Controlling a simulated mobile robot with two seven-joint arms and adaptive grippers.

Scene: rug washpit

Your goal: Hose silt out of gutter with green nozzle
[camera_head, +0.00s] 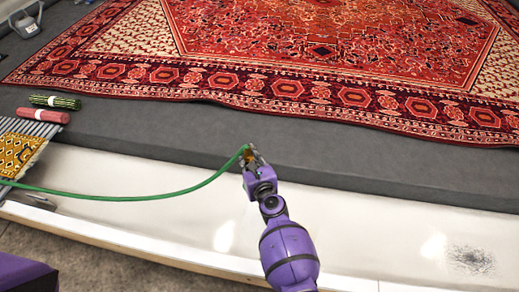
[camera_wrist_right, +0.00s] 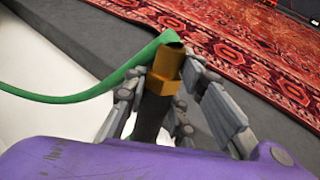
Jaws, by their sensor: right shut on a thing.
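A green hose (camera_head: 130,197) comes in from the left over the pale gutter (camera_head: 160,215) and ends at my right gripper (camera_head: 251,156). My right gripper is shut on the nozzle, a brass-coloured fitting (camera_wrist_right: 166,72) joined to the green hose in the right wrist view (camera_wrist_right: 110,82). The fingers hide part of the nozzle. The gripper is above the gutter's far edge, by the grey step. A dark speckled patch of silt (camera_head: 470,259) lies in the gutter at the lower right, well apart from the gripper. No water shows. My left gripper is not in view.
A red patterned rug (camera_head: 330,50) lies on the grey floor (camera_head: 150,118) behind the gutter. Rolled green (camera_head: 55,102) and red (camera_head: 42,116) pieces and a yellow patterned piece (camera_head: 18,155) on a slatted rack lie at left. A grey object (camera_head: 26,22) is at top left.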

